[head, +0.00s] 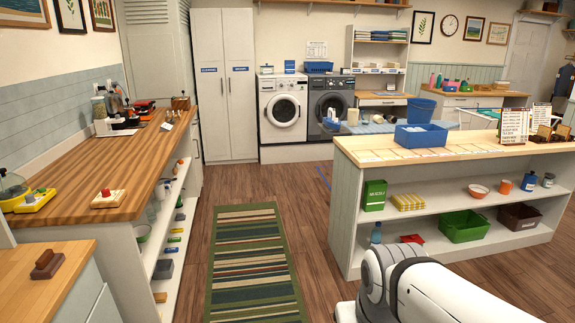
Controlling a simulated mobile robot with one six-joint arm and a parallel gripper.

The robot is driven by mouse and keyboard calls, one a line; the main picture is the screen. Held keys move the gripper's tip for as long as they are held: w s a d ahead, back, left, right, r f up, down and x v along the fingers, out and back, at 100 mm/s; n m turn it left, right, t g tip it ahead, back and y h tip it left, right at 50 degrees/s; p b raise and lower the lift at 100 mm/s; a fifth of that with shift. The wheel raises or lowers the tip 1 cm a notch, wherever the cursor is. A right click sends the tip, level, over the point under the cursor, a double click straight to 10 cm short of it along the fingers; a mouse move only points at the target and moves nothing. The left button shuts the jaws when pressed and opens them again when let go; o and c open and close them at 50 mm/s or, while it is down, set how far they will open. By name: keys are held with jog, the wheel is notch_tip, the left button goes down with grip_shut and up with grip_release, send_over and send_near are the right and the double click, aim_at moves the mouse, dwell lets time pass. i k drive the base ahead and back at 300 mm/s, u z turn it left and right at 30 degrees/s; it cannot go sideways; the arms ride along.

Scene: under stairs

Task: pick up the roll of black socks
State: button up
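I cannot make out a roll of black socks anywhere in the head view. A blue bin (420,135) stands on the wooden-topped counter (375,152) at the right, but what it holds is hard to tell. A white part of my own arm shows at the bottom right. My gripper is not in view.
A striped rug (254,262) lies on open wooden floor. A long wooden counter (125,165) runs along the left wall. A white washing machine (283,107) and a dark one (331,100) stand at the back. A green crate (465,228) sits on the right counter's lower shelf.

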aim_at(392, 120)
jog(key=i, duration=9.25)
jog(key=z, duration=2.55)
